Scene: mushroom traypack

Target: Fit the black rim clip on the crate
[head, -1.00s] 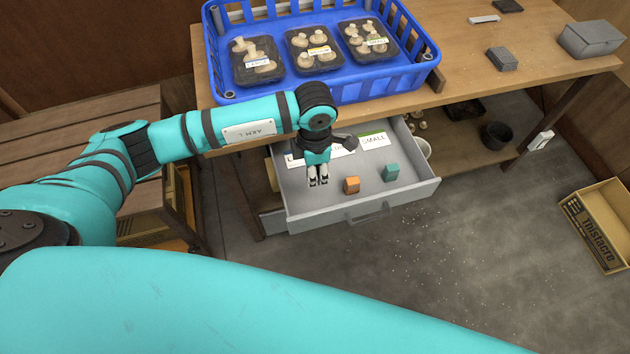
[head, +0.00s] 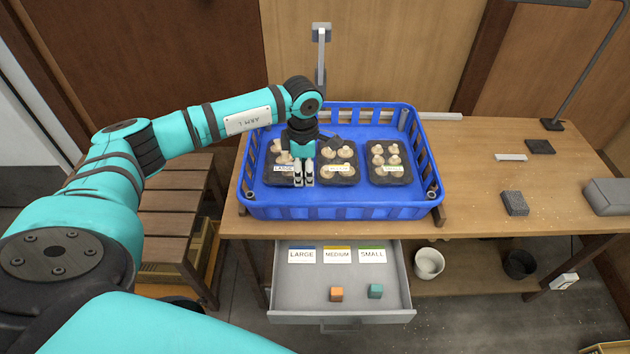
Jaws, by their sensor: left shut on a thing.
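The blue crate (head: 340,212) stands on the wooden table and holds several black trays of mushrooms. My left gripper (head: 303,184) points down over the crate's front left part, in front of the tray labelled LARGE (head: 276,172). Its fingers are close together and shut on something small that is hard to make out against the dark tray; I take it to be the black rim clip. No other black clip shows in the drawer. I cannot tell how high the fingertips are above the crate's front rim. My right gripper is out of view.
A grey block (head: 514,203), a grey box (head: 608,197) and a lamp (head: 553,124) stand on the right. The table's right middle is mostly clear.

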